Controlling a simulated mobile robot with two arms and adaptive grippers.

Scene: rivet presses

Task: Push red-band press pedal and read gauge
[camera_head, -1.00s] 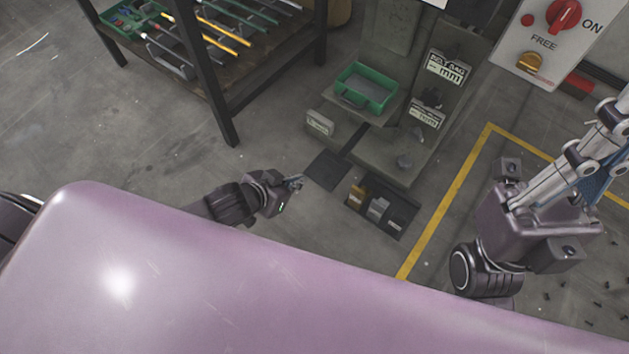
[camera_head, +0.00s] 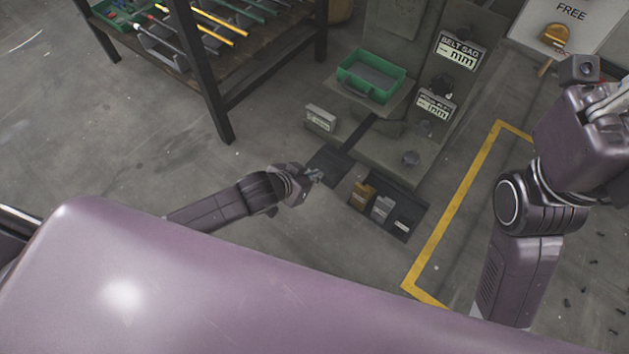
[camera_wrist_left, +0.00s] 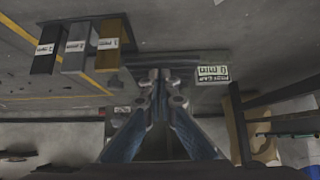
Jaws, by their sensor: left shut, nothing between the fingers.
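A grey-green machine (camera_head: 385,140) with labels reading mm stands beyond my left gripper; one label (camera_head: 459,50) reads "BELT SAG". I see no red band or pedal that I can be sure of. A dark flat plate (camera_head: 328,166) lies on the floor at the machine's foot. My left gripper (camera_head: 316,175) is shut and empty, low by this plate; I cannot tell whether it touches. Its closed fingertips also show in the left wrist view (camera_wrist_left: 160,80). My right gripper (camera_head: 606,108) is cut off at the right edge, its fingertips out of view.
Gold, grey and black labelled blocks (camera_head: 381,208) sit in a dark tray (camera_head: 409,231) right of the plate. A green bin (camera_head: 372,75) rests on the machine. A rack of tools (camera_head: 216,90) stands at upper left. Yellow floor line (camera_head: 450,215) runs right of the machine.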

